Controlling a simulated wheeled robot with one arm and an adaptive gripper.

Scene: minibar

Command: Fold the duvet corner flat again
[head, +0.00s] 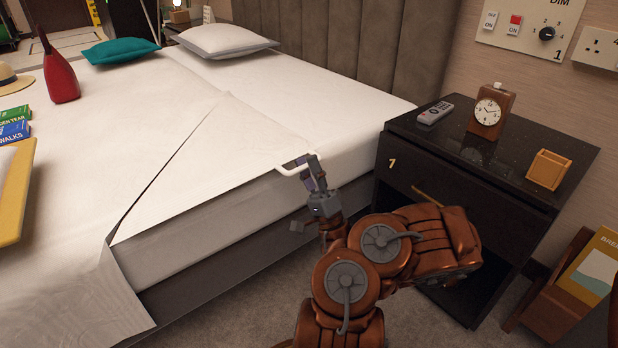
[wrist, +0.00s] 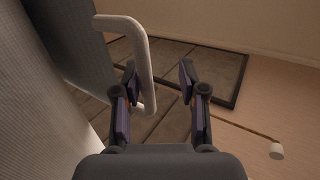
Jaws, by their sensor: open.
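The white duvet (head: 50,200) covers the left part of the bed, with an edge hanging over the front. A triangular white fold (head: 200,165) lies on the bed, with a dark slanting gap along its left side. A white loop handle (head: 293,171) is at the fold's right end, by the bed's front edge. My gripper (head: 312,168) is beside it. In the wrist view, my gripper (wrist: 158,82) is open, and the bar of the handle (wrist: 147,62) shows between the fingers, nearer the left one. I cannot tell whether they touch.
A dark nightstand (head: 510,180) stands right of the bed, bearing a remote (head: 436,112), a clock (head: 491,110) and a small wooden box (head: 549,169). A red bottle-shaped thing (head: 61,75), a teal cushion (head: 120,51) and books (head: 14,130) lie on the bed.

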